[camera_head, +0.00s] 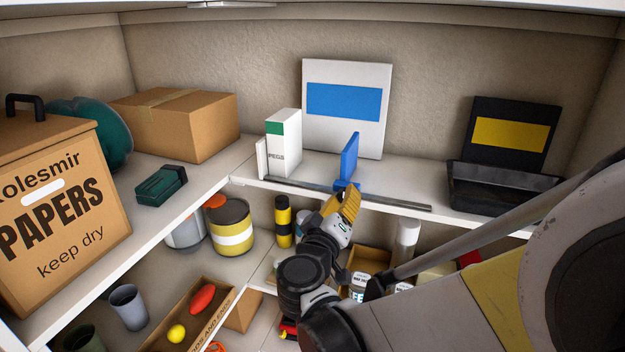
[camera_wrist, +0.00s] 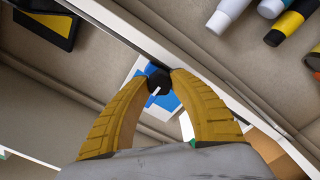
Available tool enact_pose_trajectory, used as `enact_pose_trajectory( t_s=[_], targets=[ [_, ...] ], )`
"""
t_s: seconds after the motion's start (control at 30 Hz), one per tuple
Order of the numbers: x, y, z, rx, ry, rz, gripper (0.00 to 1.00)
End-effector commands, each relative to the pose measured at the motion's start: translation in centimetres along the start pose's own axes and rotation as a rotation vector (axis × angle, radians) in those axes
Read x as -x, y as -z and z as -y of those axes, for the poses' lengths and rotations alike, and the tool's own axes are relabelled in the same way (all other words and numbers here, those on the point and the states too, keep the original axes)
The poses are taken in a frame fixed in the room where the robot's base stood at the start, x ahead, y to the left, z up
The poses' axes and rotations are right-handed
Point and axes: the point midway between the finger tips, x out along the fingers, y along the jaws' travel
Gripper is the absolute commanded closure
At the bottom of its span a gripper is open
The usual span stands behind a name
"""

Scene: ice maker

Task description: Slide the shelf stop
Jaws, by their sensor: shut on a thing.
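The shelf stop is a blue upright plate (camera_head: 349,159) standing on a dark metal rail (camera_head: 397,202) along the front edge of the white upper shelf. Part of its blue body shows behind the fingertips in the wrist view (camera_wrist: 174,102). My gripper (camera_head: 348,194) is at the front of the stop's base, at the shelf edge. In the wrist view its yellow fingers (camera_wrist: 158,78) are closed around a dark round knob (camera_wrist: 158,82) in front of the blue part. The knob is hidden by the fingers in the head view.
A white box marked PEGS (camera_head: 283,143) stands left of the stop, with a gap between them. A white panel with a blue patch (camera_head: 345,135) leans behind. A black tray (camera_head: 500,190) sits to the right. Cans and bottles crowd the lower shelf, including a yellow can (camera_head: 231,226).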

Motion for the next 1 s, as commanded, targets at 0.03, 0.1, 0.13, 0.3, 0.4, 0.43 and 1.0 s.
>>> enact_pose_trajectory(
  t_s=[0.03, 0.1, 0.13, 0.3, 0.4, 0.43, 1.0],
  targets=[
    [0.0, 0.0, 0.0, 0.0, 0.0, 0.0, 1.0],
    [0.0, 0.0, -0.1, 0.0, 0.0, 0.0, 1.0],
    [0.0, 0.0, -0.1, 0.0, 0.0, 0.0, 1.0],
    [0.0, -0.1, -0.1, 0.0, 0.0, 0.0, 1.0],
    [0.0, -0.3, -0.3, 0.0, -0.001, 0.001, 1.0],
    [0.0, -0.4, -0.4, 0.0, -0.001, 0.001, 1.0],
    [-0.1, -2.4, -2.4, 0.0, -0.001, 0.001, 1.0]
  ],
)
